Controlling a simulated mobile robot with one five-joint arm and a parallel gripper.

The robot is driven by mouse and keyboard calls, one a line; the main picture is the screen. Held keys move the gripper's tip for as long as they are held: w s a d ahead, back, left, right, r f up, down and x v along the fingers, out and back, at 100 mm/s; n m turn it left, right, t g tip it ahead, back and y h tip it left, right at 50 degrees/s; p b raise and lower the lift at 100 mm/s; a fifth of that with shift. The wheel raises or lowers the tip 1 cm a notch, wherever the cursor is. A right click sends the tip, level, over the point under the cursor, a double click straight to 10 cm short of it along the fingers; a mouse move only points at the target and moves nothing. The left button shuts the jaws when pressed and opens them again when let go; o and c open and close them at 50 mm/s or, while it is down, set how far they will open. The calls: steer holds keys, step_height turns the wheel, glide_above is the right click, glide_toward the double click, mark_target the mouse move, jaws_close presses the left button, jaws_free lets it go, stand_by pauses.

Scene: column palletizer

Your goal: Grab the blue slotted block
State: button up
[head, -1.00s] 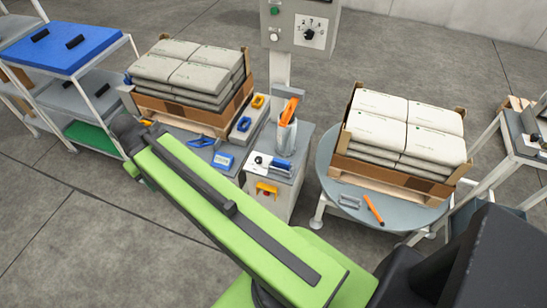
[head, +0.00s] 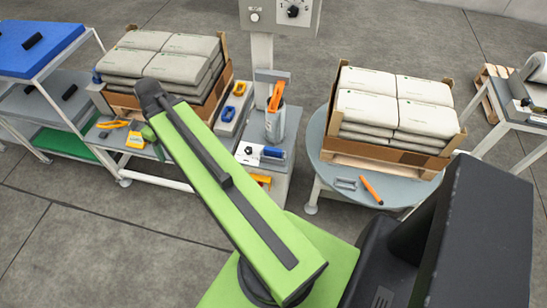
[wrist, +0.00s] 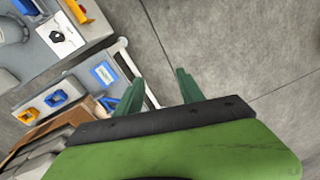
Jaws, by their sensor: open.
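The blue slotted block (head: 228,113) sits in the front part of a grey holder (head: 226,128) on the bench, right of the left pallet. It also shows in the wrist view (wrist: 57,98), left of my fingers.
A left pallet box of sacks (head: 208,100) stands behind my arm. A cup with an orange-handled tool (head: 275,122) and a blue roller (head: 273,153) stand right of the holder. A blue block with a pale label (wrist: 104,73) lies near the bench edge. Floor in front is clear.

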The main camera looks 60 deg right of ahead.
steer(key=s+d+f+t+b, duration=0.1)
steer(key=s+d+f+b, duration=0.15)
steer(key=d, duration=0.45)
steer(key=s+d+f+n+b, duration=0.1)
steer(key=s+d+f, duration=0.1)
steer(key=s+d, duration=0.35)
steer(key=s+d+f+t+b, duration=0.1)
steer(key=s+d+f+b, duration=0.1)
steer(key=d, duration=0.6)
steer(key=n+t+b, duration=0.2)
steer(key=b, duration=0.2)
glide_toward(273, 149)
steer(key=b+x, duration=0.1)
steer(key=b, duration=0.2)
steer(key=b+x, duration=0.2)
steer(key=b, duration=0.2)
steer(key=b+x, duration=0.2)
steer(key=b, duration=0.2)
steer(key=shift+s+a+f, duration=0.1)
steer(key=shift+s+a, duration=0.1)
steer(key=shift+s, duration=0.15)
steer(key=shift+w+f+b, duration=0.15)
steer(key=shift+b, duration=0.2)
steer(key=b+x, duration=0.4)
steer(key=x, duration=0.1)
steer(key=shift+w+d+b, duration=0.2)
steer(key=shift+d+b, duration=0.05)
steer(key=shift+b, duration=0.05)
jaws_close()
